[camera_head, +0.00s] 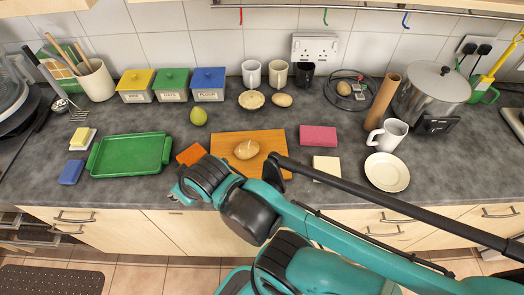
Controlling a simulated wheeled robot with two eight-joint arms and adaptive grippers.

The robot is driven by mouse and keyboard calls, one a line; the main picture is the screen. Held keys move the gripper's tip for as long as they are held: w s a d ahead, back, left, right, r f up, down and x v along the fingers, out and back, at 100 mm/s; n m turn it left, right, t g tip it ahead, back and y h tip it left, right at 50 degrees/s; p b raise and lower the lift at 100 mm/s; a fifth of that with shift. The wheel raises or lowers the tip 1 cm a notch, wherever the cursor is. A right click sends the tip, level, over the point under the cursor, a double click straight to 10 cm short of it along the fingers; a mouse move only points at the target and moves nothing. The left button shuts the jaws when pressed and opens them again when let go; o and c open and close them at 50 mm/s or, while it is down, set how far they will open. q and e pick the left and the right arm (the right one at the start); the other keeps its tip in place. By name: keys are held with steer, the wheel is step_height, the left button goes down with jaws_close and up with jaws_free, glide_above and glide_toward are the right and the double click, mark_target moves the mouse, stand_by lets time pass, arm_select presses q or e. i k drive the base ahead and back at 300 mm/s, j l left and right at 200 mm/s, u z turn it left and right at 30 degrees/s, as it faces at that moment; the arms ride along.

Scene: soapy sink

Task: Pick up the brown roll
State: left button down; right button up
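A tan-brown bread-like roll (246,149) lies on the wooden board (222,140) in the middle of the counter. A tall brown tube, like a paper roll (382,101), leans upright between the wall and the steel pot, behind the white mug. I cannot tell from the look alone which one is meant by brown roll. My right arm comes in from the lower right; its gripper (182,192) is at the counter's front edge, left of and in front of the board. It touches neither roll, and its fingers are too hidden to tell their state. My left gripper is out of view.
A green tray (130,156) lies to the left. An orange cloth-like piece (191,154), a pink block (318,136) and a cream block (327,168) lie around the board. A white mug (388,135), plate (387,172) and steel pot (432,92) stand at right.

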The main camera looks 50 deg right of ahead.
mark_target(247, 150)
steer(key=z, duration=1.65)
steer(key=l+z, duration=0.1)
steer(key=l, duration=0.6)
